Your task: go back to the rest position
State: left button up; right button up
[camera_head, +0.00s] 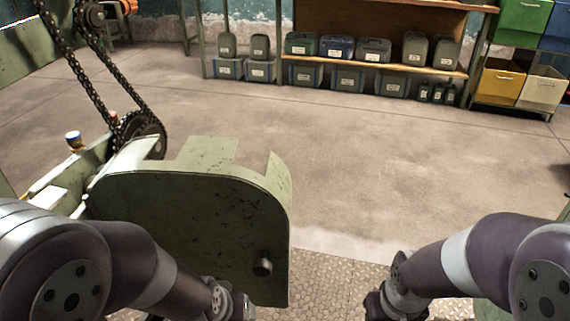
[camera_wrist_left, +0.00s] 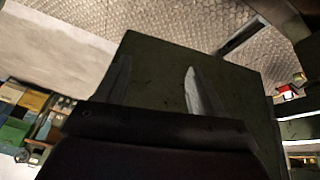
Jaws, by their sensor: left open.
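My left gripper (camera_wrist_left: 157,66) is open in the left wrist view, with its two fingers apart and nothing seen between them. A dark green panel lies beyond the fingers there; I cannot tell whether they touch it. In the head view my left arm comes in from the lower left, in front of the green machine guard (camera_head: 190,225), and its gripper is not seen. My right arm comes in from the lower right, and its wrist end reaches the bottom edge. The right gripper is out of view.
A chain (camera_head: 85,75) runs over sprockets at the left of the machine. Treadplate flooring (camera_head: 335,285) shows between my arms. Beyond it the concrete floor (camera_head: 400,170) is clear up to a shelf (camera_head: 375,67) with several cans and boxes. Bins (camera_head: 500,82) stand at the right.

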pick_arm(q)
jog(key=s+a+r+g+y, duration=0.1)
jog(key=s+a+r+g, duration=0.25)
jog(key=a, duration=0.45)
notch_tip(320, 180, up, 37)
jog(key=p, duration=3.8)
jog(key=shift+d+r, duration=0.15)
jog(key=shift+r, duration=0.05)
jog(key=shift+s, duration=0.2)
